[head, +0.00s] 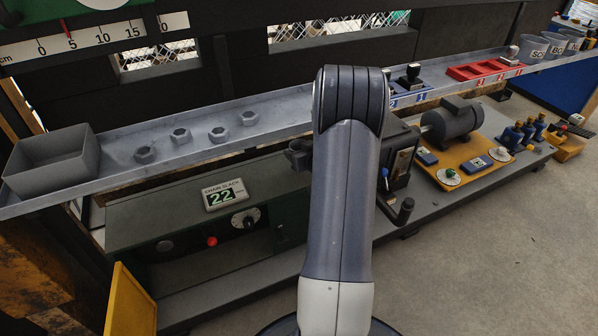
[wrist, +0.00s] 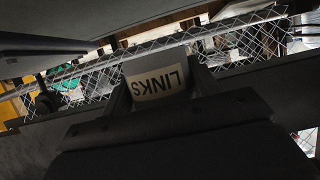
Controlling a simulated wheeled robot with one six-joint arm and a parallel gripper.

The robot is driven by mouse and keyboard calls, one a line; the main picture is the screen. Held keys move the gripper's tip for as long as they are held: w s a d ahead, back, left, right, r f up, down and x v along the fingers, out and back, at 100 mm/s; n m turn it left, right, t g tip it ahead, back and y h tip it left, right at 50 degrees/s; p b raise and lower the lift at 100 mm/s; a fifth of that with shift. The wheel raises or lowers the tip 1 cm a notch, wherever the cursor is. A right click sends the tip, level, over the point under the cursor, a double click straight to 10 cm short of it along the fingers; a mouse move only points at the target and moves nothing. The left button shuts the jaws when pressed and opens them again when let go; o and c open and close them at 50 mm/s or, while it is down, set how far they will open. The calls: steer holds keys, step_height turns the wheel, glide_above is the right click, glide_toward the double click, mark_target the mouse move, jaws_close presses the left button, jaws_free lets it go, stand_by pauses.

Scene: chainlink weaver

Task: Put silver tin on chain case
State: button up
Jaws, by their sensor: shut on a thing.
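In the wrist view my gripper (wrist: 160,92) is shut on a grey tin with a pale label reading LINKS (wrist: 158,84), which appears upside down. I take this as the silver tin; most of its body is hidden or in shadow. In the head view the gripper and tin are hidden behind my arm. A long dark green case with a CHAIN SLACK readout of 22 (head: 130,243) stands below the shelf; it looks like the chain case. Its top is partly bare, and my arm covers its right end.
A narrow grey shelf (head: 110,172) runs above the case, holding an open grey bin (head: 52,163), several hex nuts (head: 181,134) and a red tray (head: 485,68). A motor (head: 452,122) on a yellow plate stands to the right. Clear floor (head: 480,260) lies in front.

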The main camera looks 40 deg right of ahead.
mark_target(300, 175)
steer(key=shift+f+b, duration=1.25)
steer(key=shift+f, duration=1.95)
steer(key=shift+f, duration=0.25)
steer(key=o, duration=1)
steer(key=shift+r, duration=0.2)
steer(key=shift+s+r, duration=0.2)
steer(key=p+v, duration=0.3)
steer(key=v, duration=0.8)
steer(key=shift+s+a, duration=0.2)
steer(key=shift+s, duration=0.1)
